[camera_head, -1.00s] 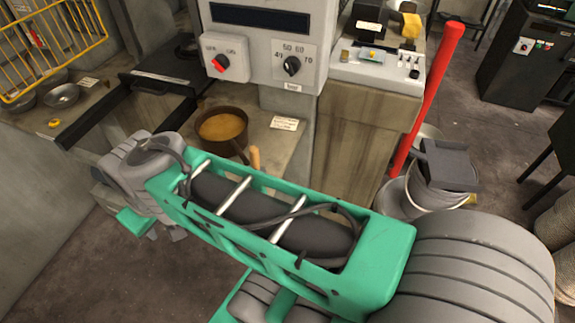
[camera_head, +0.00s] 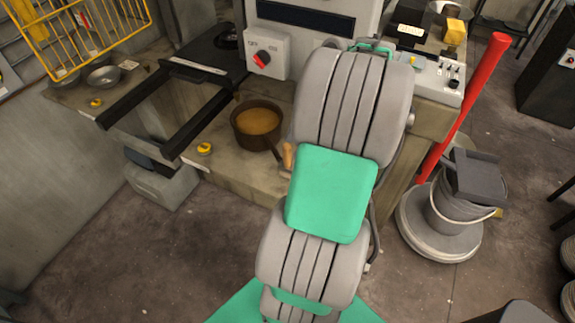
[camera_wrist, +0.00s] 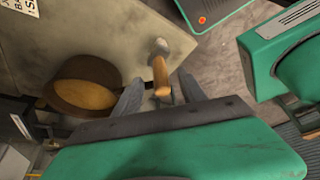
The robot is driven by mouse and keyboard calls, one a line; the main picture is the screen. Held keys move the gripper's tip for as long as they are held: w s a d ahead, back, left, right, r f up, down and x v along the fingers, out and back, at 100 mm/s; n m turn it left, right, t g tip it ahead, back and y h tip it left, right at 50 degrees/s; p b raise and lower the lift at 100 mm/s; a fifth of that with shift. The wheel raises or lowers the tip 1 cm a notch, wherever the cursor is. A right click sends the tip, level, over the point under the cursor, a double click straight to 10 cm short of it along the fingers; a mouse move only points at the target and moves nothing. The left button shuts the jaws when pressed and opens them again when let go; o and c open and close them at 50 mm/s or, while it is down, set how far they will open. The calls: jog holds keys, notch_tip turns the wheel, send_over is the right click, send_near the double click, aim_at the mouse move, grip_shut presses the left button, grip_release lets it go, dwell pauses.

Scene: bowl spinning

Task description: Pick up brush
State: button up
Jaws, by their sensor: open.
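A light wooden handle (camera_wrist: 160,76) with a pale grey end shows in the wrist view beside the brown pot (camera_wrist: 78,92). It may be the brush, but I cannot clearly see bristles. In the head view a wooden handle (camera_head: 288,156) shows at the pot's right, partly behind my arm. My gripper (camera_wrist: 161,90) is open, with one dark finger on either side of the handle's lower part in the picture. I cannot tell how far the fingertips are from it. In the head view my gripper is hidden behind my arm.
The brown pot (camera_head: 257,122) holds a tan content and stands on the worktop (camera_head: 222,165) near its front edge. A control panel with a red knob (camera_head: 262,57) rises behind. A red post (camera_head: 466,105) and a bucket (camera_head: 458,205) stand at the right.

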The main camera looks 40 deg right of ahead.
aim_at(284, 166)
jog(key=x, duration=0.6)
jog(key=shift+f+p, duration=0.2)
jog(key=shift+p, duration=0.15)
jog(key=shift+c, duration=0.4)
grip_shut()
